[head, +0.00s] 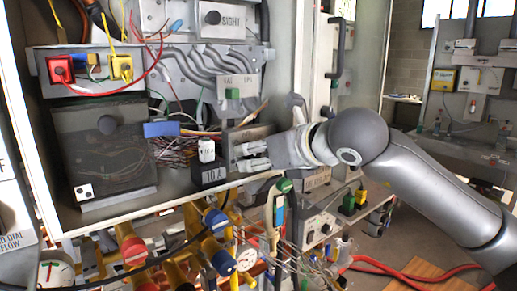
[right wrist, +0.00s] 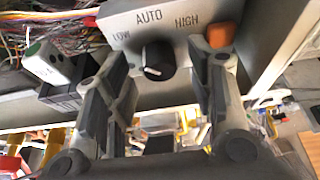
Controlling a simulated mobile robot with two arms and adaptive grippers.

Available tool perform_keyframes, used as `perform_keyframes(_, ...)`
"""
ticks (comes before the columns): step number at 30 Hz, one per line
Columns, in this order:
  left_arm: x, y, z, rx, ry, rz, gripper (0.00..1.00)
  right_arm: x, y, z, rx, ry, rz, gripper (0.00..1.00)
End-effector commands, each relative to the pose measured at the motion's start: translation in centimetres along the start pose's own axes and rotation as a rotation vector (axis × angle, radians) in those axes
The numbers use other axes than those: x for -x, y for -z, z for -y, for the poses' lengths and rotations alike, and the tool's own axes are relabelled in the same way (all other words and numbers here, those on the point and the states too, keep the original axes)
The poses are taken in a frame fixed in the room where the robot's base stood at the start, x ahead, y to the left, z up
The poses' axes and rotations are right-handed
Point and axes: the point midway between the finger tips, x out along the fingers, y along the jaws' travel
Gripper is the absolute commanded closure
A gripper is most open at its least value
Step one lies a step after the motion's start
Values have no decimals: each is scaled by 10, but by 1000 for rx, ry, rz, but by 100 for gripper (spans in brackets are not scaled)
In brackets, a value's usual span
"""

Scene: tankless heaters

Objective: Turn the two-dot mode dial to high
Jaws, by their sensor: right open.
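A black mode dial (right wrist: 158,58) sits on a light grey panel (right wrist: 120,22) marked LOW, AUTO and HIGH in the right wrist view. A short white mark shows on its lower face. No dots are visible on this panel. My right gripper (right wrist: 158,66) is open, with one finger at each side of the dial and gaps between. In the head view my right gripper (head: 243,157) reaches from the right to the panel (head: 248,132), where the dial is hidden. My left gripper is not in view.
A black 10 A block (head: 210,174) with a white switch stands left of the gripper. Loose wires (head: 180,150) lie farther left. Pipes and valves (head: 215,222) crowd the space below.

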Motion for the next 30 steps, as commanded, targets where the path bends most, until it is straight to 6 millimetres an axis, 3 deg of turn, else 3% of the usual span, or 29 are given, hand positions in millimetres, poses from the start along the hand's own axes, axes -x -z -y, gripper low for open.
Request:
perform_keyframes(3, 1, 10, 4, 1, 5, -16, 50, -4, 0, 0, 0, 0, 1, 50)
perform_keyframes(10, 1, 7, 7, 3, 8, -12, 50, -4, 0, 0, 1, 0, 1, 52)
perform_keyframes(20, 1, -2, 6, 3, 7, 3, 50, -4, 0, 0, 1, 0, 1, 94)
perform_keyframes(25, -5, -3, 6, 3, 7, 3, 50, -5, 2, 0, -17, -7, 1, 96)
perform_keyframes(30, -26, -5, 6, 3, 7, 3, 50, -6, 5, 1, -100, -40, 3, 96)
